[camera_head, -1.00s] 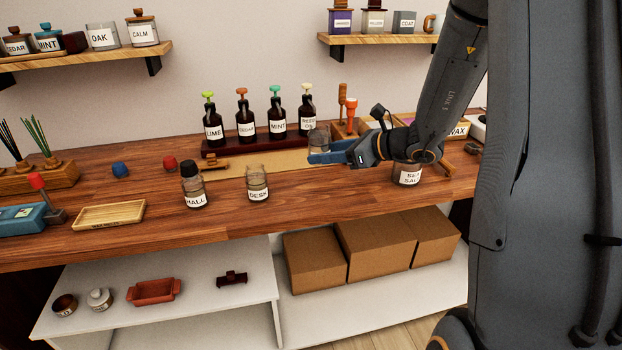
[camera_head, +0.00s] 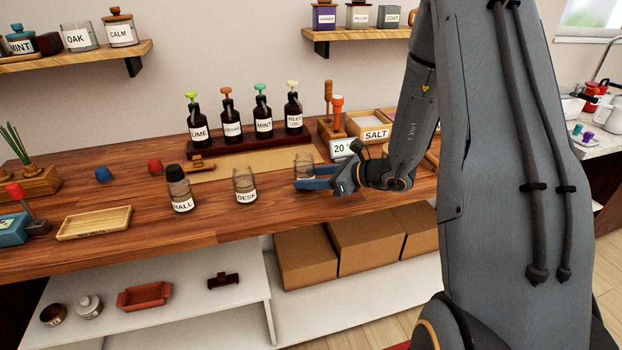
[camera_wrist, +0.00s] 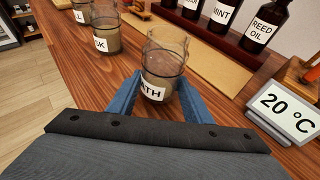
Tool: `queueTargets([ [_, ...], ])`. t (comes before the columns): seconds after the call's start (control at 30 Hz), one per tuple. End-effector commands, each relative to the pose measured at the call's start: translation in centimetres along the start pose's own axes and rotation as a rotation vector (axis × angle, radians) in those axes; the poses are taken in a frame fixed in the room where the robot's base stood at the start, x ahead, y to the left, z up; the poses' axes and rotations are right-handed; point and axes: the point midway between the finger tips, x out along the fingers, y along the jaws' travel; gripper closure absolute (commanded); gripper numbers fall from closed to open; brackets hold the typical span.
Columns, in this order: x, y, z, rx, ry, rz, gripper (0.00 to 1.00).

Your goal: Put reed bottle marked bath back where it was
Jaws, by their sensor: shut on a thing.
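The glass bottle marked bath (camera_wrist: 163,67) is clear, open-topped and partly filled with a tan layer; its label reads "ATH" in the wrist view, with the first letter hidden by a finger. My gripper (camera_wrist: 158,92) has its blue fingers on both sides of the bottle's lower part and is shut on it. In the head view the bottle (camera_head: 304,165) stands upright in my gripper (camera_head: 306,182), low over the wooden counter. I cannot tell whether its base touches the counter. A similar bottle, label starting "DES" (camera_head: 245,184), and a dark-capped bottle marked "HALL" (camera_head: 180,190) stand to its left.
Behind are a dark rack (camera_head: 248,142) of several labelled pump bottles and a tan mat (camera_head: 225,163). A 20 °C display (camera_wrist: 284,108) stands close on the right. A wooden tray (camera_head: 95,222) lies at left. The counter's front edge is near.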

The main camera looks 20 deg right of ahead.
Motion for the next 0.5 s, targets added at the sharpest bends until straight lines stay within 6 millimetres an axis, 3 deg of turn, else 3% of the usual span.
queueTargets([
  [0.5, 0.47, -0.02, -1.06, -0.001, -0.001, -0.001, 0.82],
])
